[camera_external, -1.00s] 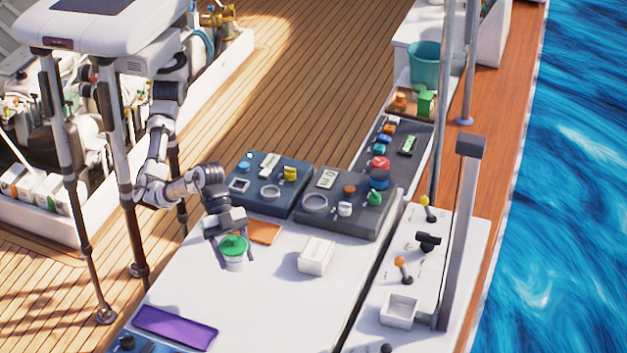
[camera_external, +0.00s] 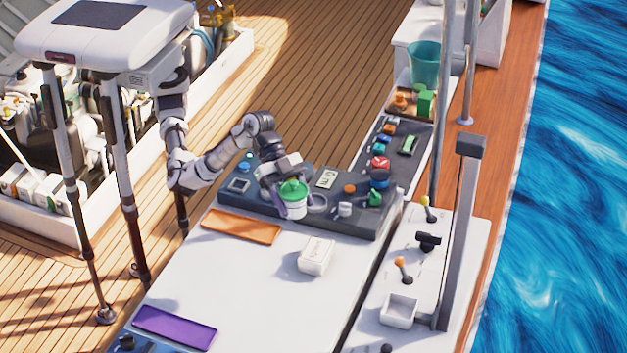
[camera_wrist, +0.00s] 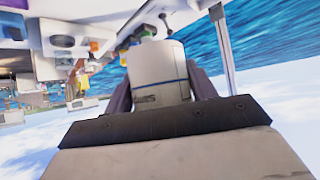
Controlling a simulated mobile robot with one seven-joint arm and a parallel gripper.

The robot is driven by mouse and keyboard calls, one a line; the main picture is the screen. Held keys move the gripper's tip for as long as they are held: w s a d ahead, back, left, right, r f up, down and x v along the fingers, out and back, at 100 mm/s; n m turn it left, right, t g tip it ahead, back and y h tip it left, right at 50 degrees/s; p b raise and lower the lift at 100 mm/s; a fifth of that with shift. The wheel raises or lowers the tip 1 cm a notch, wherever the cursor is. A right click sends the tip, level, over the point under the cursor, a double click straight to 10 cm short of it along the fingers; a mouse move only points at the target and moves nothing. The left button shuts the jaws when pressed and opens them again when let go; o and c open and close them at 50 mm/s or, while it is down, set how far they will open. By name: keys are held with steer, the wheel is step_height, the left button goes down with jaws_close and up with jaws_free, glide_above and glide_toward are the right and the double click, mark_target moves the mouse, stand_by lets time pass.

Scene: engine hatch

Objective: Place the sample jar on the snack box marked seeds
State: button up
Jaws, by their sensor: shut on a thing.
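The sample jar, white with a green lid (camera_external: 295,205), is held between the fingers of my gripper (camera_external: 287,203), which is shut on it. The jar also fills the middle of the wrist view (camera_wrist: 157,75), with a dark finger on each side. In the outside view the jar is in front of the dark tool trays at the back of the white table, and its height above the table is hard to judge. The snack box (camera_external: 316,256) is a small white box on the table, to the right of and nearer than the jar. Its marking is too small to read.
An orange tray (camera_external: 241,228) lies at the table's back left and a purple tray (camera_external: 174,327) at the front left. Dark foam trays (camera_external: 368,218) with small parts line the back edge. A lever console (camera_external: 440,262) stands at the right. The table's middle is clear.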

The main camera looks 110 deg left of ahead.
steer(key=r, duration=0.1)
glide_above(313, 256)
step_height(313, 256, down, 19)
steer(key=shift+f+p, duration=0.15)
steer(key=shift+p, duration=0.85)
steer(key=shift+f, duration=0.15)
steer(key=o, duration=1.2)
steer(key=shift+c, duration=0.2)
